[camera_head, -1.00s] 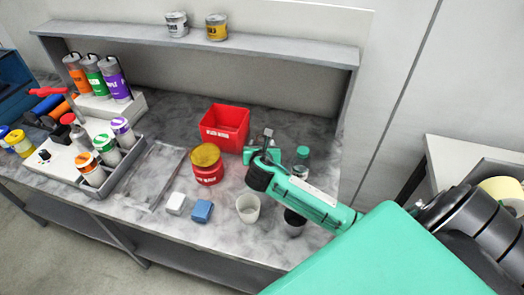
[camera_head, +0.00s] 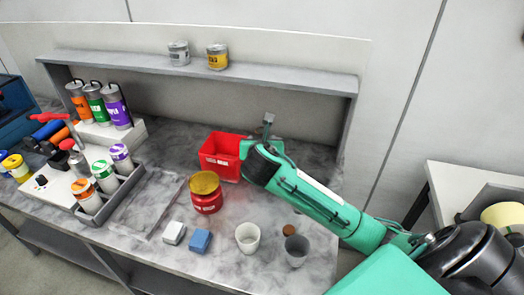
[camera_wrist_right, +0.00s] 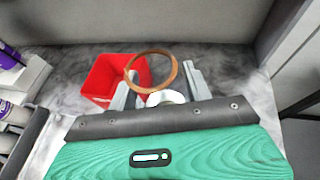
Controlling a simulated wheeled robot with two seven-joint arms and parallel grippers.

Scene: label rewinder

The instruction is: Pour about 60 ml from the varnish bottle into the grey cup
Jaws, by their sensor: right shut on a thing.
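My right gripper (camera_head: 268,128) is raised at the back of the bench, just right of the red bin. It also shows in the right wrist view (camera_wrist_right: 158,88), its fingers around a thing with a brown ring and a white part (camera_wrist_right: 165,98). I take this to be the varnish bottle; in the head view my arm hides it. A grey cup (camera_head: 297,252) stands upright near the front right of the bench. A paler, whitish cup (camera_head: 247,238) stands left of it. Both cups are apart from my gripper. My left gripper is out of view.
The red bin (camera_head: 222,157) is close left of my gripper. A shelf (camera_head: 200,68) with two cans runs behind.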

